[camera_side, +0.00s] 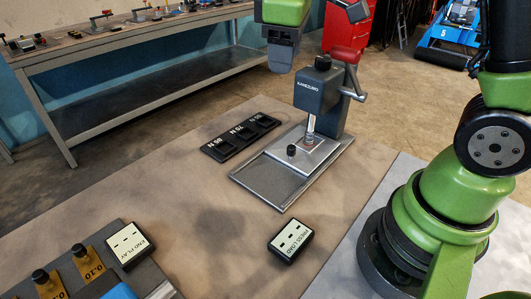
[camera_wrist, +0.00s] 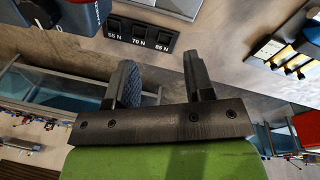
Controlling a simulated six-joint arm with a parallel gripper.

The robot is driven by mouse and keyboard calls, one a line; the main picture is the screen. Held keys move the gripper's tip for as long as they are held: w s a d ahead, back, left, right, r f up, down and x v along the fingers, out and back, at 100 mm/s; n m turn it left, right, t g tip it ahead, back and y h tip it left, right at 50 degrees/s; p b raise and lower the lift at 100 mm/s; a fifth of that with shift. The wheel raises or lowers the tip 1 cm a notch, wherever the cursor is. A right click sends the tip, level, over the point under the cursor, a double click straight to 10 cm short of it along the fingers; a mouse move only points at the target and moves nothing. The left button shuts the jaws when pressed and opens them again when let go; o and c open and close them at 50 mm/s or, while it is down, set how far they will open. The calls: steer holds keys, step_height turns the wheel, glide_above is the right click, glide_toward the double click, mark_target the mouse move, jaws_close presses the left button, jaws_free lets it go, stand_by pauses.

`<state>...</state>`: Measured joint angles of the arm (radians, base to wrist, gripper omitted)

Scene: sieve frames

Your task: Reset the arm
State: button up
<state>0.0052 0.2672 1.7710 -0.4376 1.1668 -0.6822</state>
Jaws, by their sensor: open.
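My gripper (camera_side: 283,66) is high at the top of the side view, just left of the head of a dark grey press (camera_side: 318,88) and above the table. In the wrist view my gripper (camera_wrist: 160,72) shows two dark fingers spread wide apart. Nothing is held between them. The green wrist housing fills the bottom of that view. In the side view the fingers are small and dark, and their tips are hard to make out.
A black three-slot holder (camera_side: 240,136) marked in newtons lies left of the press. A PRESS LOAD panel (camera_side: 290,241) and an END PLAY panel (camera_side: 130,245) sit nearer. Yellow gauge tabs (camera_side: 88,262) are at lower left. The middle of the table is clear.

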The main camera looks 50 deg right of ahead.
steer(key=s+a+r+m+t+y, duration=0.1)
steer(key=s+m+t, duration=0.1)
steer(key=s, duration=0.3)
steer(key=s+a+r+m+t+y, duration=0.1)
steer(key=s+a+r+m+t, duration=0.1)
steer(key=s+m, duration=0.2)
steer(key=s+a+r+m+t+y, duration=0.1)
steer(key=s+r+m, duration=0.1)
steer(key=s, duration=0.5)
steer(key=shift+a+r+m+t, duration=0.15)
steer(key=shift+a+m+t, duration=0.15)
steer(key=shift+m+t, duration=0.1)
